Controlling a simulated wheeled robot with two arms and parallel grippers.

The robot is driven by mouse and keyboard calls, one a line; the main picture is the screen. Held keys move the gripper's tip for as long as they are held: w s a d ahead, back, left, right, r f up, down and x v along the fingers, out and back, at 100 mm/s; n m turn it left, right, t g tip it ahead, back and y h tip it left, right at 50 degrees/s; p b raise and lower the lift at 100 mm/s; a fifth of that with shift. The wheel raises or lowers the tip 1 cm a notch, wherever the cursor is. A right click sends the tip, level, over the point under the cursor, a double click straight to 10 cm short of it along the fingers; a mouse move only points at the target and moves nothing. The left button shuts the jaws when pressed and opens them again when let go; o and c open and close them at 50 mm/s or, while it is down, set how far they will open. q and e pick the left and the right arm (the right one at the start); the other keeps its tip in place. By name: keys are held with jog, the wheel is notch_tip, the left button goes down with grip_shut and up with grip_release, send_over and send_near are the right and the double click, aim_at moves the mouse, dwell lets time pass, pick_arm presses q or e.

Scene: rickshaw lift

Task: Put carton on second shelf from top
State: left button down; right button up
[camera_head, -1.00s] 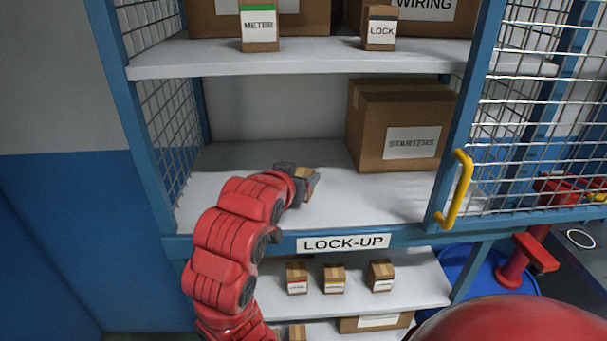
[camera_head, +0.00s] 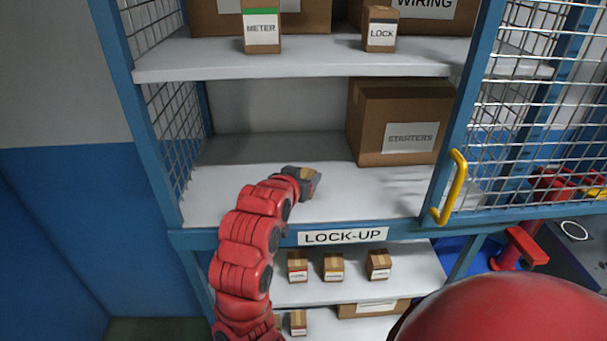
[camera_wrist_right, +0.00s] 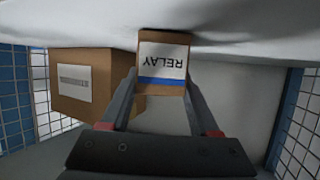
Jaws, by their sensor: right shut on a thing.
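A small brown carton (camera_wrist_right: 163,40) marked RELAY, with a blue stripe, shows in the right wrist view, which is upside down. My right gripper (camera_wrist_right: 160,82) is shut on it, one finger on each side. The carton is upright, with its base at or very near the white shelf; I cannot tell if it touches. In the head view my right gripper (camera_head: 309,180) is over the front left part of the LOCK-UP shelf (camera_head: 365,200), with only a bit of the carton showing. My left gripper is not in view.
A large STARTERS box (camera_head: 408,105) stands at the right on this shelf. The shelf above (camera_head: 305,62) holds the METER (camera_head: 262,40) and LOCK (camera_head: 380,38) cartons. Several small cartons stand below. Mesh sides and a yellow door handle (camera_head: 451,188) flank the opening.

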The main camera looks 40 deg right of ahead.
jog(key=o, duration=1)
jog(key=shift+f, duration=0.2)
jog(key=shift+c, duration=0.2)
jog(key=o, duration=0.5)
jog(key=shift+r, duration=0.1)
jog(key=shift+c, duration=0.2)
jog(key=shift+r, duration=0.15)
jog(key=shift+s+a, duration=0.1)
jog(key=shift+a, duration=0.1)
jog(key=b+v, duration=0.3)
jog(key=v, duration=0.7)
jog(key=shift+s+a, duration=0.1)
jog(key=shift+a, duration=0.05)
jog(key=shift+s+a+r, duration=0.3)
jog(key=shift+s+a, duration=0.1)
jog(key=shift+a, duration=0.05)
